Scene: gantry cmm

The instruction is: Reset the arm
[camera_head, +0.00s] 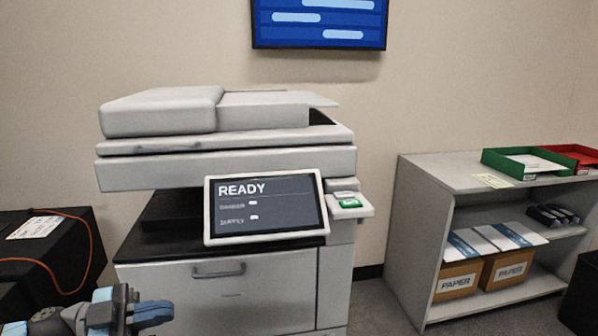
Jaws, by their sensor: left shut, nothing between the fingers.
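My left gripper (150,313) shows at the bottom left, with part of my left arm behind it. Its fingers are blue, together and empty, and point to the right. It is in front of the lower left of a large grey printer (225,280) and appears apart from it. The printer's tilted screen (266,206) reads "READY" with smaller lines below. My right gripper is not in this view.
A grey shelf (408,240) at the right bears a green tray (500,166) and a red tray (583,152) on top, with boxes labelled "PAPER" (455,283) below. A black case (75,240) with an orange cable stands at the left. A blue wall display (318,38) hangs above.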

